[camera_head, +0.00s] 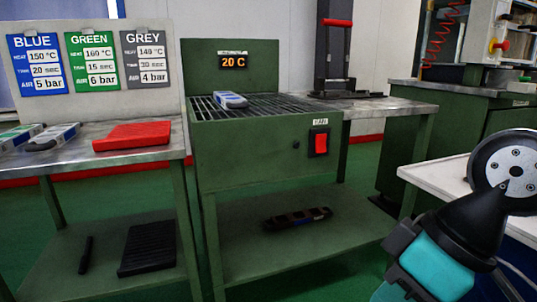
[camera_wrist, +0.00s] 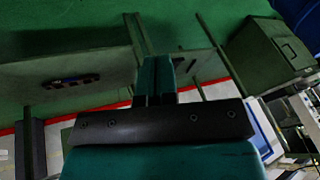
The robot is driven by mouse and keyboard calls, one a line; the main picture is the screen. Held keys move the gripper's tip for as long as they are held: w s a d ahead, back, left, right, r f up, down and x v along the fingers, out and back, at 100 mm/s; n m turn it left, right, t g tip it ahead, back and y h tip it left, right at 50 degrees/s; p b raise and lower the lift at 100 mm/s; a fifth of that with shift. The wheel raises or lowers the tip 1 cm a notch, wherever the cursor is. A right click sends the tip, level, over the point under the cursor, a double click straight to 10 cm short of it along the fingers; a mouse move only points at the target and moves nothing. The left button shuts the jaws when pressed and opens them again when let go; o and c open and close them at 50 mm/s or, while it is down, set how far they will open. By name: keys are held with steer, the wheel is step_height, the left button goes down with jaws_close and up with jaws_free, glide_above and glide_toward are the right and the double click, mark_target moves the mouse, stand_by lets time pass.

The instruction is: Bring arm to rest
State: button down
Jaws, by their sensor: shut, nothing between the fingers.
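My gripper (camera_wrist: 154,85) shows in the wrist view with its two fingers close together and nothing between them. Its fingertips point toward the green bench and floor and touch nothing that I can see. In the head view my arm's teal and black links show at the lower right, with a round bolted flange facing the camera; the gripper fingers are out of that view.
A green cooling bench (camera_head: 255,155) with a grille carries a blue-and-grey item (camera_head: 230,99). A left table (camera_head: 80,170) holds a red block (camera_head: 132,136). A white-topped table (camera_head: 440,182) stands close to my arm.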

step_height(320, 180, up, 34)
steer(key=s+d+m+p, duration=0.1)
steer(key=s+p, duration=0.1)
steer(key=p, duration=3.2)
steer(key=shift+s+r+g+h+p, duration=0.2)
steer(key=shift+s+g+h+p, duration=0.05)
steer(key=shift+g+h+p, duration=0.15)
steer(key=shift+d, duration=0.1)
